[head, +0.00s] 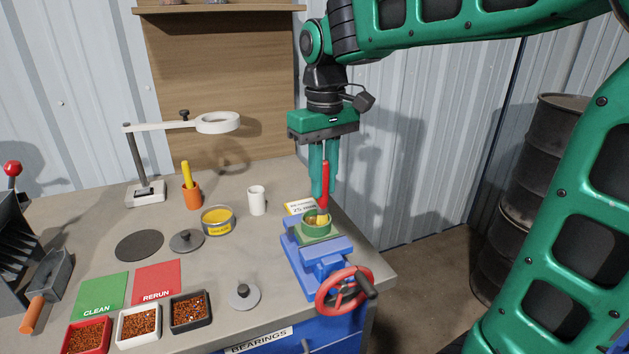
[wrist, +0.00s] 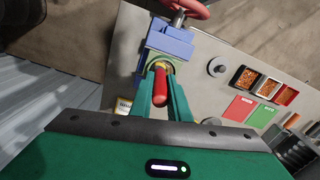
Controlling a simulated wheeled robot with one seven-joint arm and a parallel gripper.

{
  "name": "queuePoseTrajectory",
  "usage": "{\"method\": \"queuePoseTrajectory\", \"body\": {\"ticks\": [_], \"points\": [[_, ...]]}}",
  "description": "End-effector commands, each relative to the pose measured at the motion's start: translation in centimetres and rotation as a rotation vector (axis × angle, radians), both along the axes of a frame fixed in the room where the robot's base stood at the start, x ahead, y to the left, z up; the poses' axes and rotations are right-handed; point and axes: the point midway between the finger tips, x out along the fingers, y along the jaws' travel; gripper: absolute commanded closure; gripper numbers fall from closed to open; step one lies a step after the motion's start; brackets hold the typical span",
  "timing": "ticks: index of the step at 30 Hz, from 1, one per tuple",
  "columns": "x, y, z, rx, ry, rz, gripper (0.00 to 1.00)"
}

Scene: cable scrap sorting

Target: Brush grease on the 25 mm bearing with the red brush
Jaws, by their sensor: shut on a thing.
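My gripper (head: 325,172) is shut on the red brush (head: 324,186), which stands upright between the fingers. The red brush (wrist: 160,92) also shows in the wrist view, with its handle end toward the camera. The brush's lower end is at the bearing (head: 318,217), a ring with a green rim sitting on top of the blue vise (head: 315,252). Whether the bristles touch the bearing cannot be told. A label reading 25 mm (head: 298,206) stands just behind the vise. A yellow-filled grease tin (head: 218,221) stands open to the left.
A white cup (head: 257,200) and an orange cup (head: 192,196) with a yellow-handled tool stand behind. A magnifier lamp (head: 218,123) is at the back left. Green (head: 100,296) and red (head: 157,281) mats and several small trays lie front left. The vise's red handwheel (head: 341,291) overhangs the bench edge.

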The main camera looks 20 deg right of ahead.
Motion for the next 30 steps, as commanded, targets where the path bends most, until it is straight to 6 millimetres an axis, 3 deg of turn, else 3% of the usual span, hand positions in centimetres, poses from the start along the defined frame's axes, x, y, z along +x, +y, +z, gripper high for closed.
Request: {"method": "queuePoseTrajectory", "body": {"ticks": [15, 30], "points": [[2.3, -0.3, -0.1, 0.000, 0.000, 0.000, 1.00], [2.5, 2.0, 0.1, 0.000, 0.000, 0.000, 1.00]]}}
